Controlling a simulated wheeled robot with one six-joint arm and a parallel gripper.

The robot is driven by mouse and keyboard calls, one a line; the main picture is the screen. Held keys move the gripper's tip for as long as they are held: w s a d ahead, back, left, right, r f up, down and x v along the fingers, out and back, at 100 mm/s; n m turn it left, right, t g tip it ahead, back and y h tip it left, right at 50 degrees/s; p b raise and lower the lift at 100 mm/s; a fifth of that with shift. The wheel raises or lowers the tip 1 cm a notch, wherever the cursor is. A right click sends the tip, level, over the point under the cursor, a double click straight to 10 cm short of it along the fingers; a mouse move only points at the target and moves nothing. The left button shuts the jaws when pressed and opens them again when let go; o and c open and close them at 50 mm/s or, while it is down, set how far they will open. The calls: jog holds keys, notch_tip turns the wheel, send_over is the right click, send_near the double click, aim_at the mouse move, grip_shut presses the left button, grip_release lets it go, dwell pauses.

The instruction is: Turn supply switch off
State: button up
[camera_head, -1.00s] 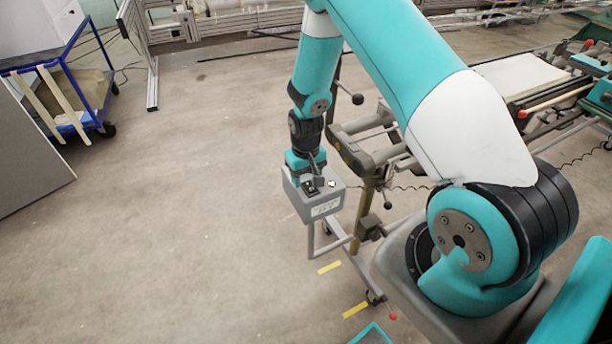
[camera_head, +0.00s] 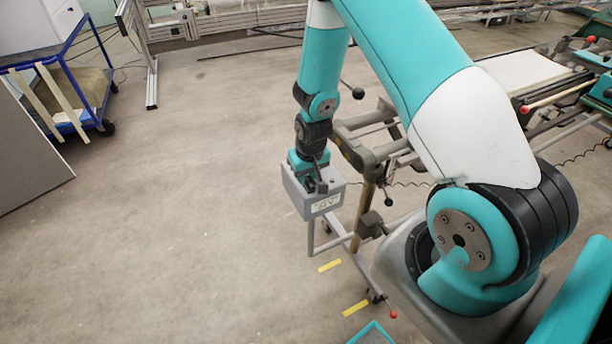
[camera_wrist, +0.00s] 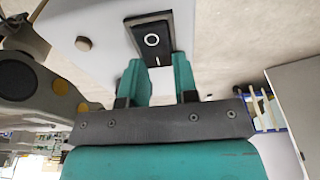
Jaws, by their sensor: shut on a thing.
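The supply switch (camera_wrist: 152,42) is a black rocker with a white circle and a white line, in a dark frame on a pale box. This grey switch box (camera_head: 325,204) stands on a bent tube in the head view, and its pale face (camera_wrist: 95,18) fills the upper left of the wrist view. My gripper (camera_wrist: 157,68) has its two teal fingers at the near end of the switch, one on each side, shut on it. In the head view my gripper (camera_head: 311,181) is at the top of the box and hides the switch.
A round grey knob (camera_wrist: 83,43) sits on the box beside the switch. A grey machine frame (camera_head: 370,155) stands just right of my wrist. A blue cart (camera_head: 85,90) is at the far left. The floor (camera_head: 180,220) left of the box is clear.

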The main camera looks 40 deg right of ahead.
jog(key=shift+s+r+t+b, duration=0.15)
jog(key=shift+t+b, duration=0.2)
jog(key=shift+t, duration=0.35)
jog(key=o, duration=0.9)
jog(key=v, duration=1.7)
jog(key=shift+a+r, duration=0.1)
jog(key=shift+r, duration=0.1)
